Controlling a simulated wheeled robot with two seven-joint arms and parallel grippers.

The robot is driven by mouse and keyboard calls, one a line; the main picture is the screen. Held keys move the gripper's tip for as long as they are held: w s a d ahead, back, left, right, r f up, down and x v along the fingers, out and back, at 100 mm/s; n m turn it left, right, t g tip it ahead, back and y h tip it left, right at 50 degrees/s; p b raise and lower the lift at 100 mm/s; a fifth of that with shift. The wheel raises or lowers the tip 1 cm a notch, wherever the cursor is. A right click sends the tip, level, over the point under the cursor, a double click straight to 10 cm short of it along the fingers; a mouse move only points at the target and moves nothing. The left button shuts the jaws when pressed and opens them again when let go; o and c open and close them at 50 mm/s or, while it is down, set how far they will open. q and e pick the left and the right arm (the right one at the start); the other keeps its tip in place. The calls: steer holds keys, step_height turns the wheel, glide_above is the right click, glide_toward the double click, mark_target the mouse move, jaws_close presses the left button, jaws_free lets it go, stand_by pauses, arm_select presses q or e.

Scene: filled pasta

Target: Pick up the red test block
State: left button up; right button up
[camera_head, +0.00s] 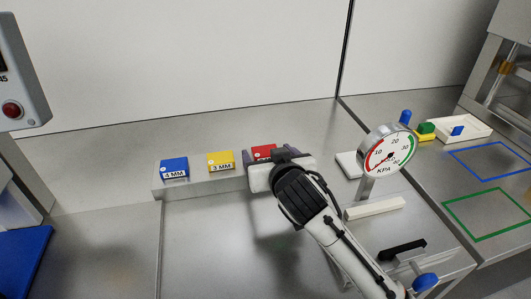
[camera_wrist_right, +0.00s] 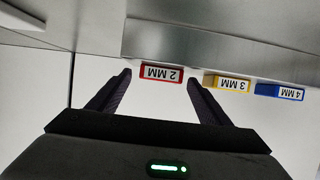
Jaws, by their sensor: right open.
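The red test block (camera_head: 264,151) sits on the raised steel ledge, right of the yellow block, and is partly hidden by my right gripper in the head view. In the right wrist view the red block (camera_wrist_right: 161,75) shows upside down with the label "2 MM", ahead of and between the open fingertips. My right gripper (camera_wrist_right: 158,80) is open and empty; in the head view the gripper (camera_head: 266,156) is at the ledge's front, around or just before the block. I cannot tell whether a finger touches it. My left gripper is not in view.
A yellow "3 MM" block (camera_head: 221,161) and a blue "4 MM" block (camera_head: 174,168) stand to the left on the ledge (camera_head: 205,184). A KPA gauge (camera_head: 387,151) stands right of my gripper. A white bar (camera_head: 374,208) and a black handle (camera_head: 403,249) lie nearer. A white tray (camera_head: 480,131) is far right.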

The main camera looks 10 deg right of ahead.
steer(key=shift+w+f, duration=0.2)
steer(key=shift+w, duration=0.15)
steer(key=c, duration=1.1)
steer(key=shift+c, duration=0.2)
steer(key=shift+r, duration=0.15)
